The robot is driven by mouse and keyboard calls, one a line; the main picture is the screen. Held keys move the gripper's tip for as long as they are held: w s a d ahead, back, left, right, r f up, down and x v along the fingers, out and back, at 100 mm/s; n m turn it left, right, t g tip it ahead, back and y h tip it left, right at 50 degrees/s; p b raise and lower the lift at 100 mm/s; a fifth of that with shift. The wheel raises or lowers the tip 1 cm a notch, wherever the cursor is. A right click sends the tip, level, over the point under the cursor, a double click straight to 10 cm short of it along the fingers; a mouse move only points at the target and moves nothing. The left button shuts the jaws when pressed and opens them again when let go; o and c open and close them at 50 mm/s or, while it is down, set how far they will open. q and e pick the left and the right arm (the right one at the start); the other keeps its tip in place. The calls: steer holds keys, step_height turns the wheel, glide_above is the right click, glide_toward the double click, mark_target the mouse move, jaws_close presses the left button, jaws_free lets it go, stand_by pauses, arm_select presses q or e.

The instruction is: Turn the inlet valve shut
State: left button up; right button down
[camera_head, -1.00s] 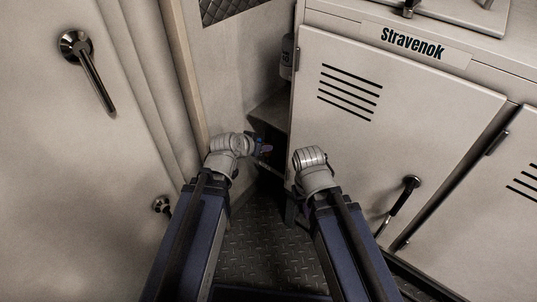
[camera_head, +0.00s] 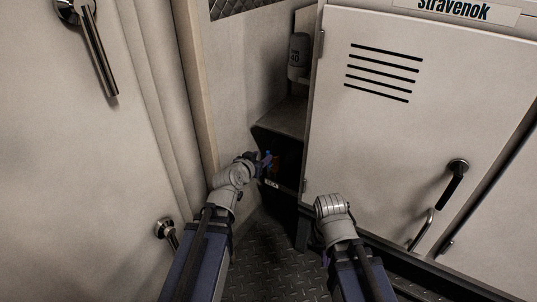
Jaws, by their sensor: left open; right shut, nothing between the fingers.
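A dark recess (camera_head: 288,143) opens in the corner to the left of the Stravenok cabinet. Small blue and reddish parts (camera_head: 274,161) show inside it. They may be valve parts, but they are too small and dark for me to tell which is the inlet valve or how its handle stands. My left gripper (camera_head: 262,164) is open at the mouth of the recess, close to these parts; I cannot tell whether it touches them. My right gripper (camera_head: 348,211) is shut and empty, low in front of the cabinet door, its fingers mostly hidden by the wrist.
The cabinet door (camera_head: 400,120) with slots and a black handle (camera_head: 455,178) stands shut on the right. A large door with a long handle (camera_head: 98,55) is on the left. The tread-plate floor (camera_head: 270,262) between is narrow.

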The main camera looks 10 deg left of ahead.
mark_target(267, 152)
arm_select(q)
steer(key=b+x, duration=0.2)
steer(key=x, duration=0.5)
steer(key=shift+f, duration=0.1)
jaws_close()
stand_by(1.2)
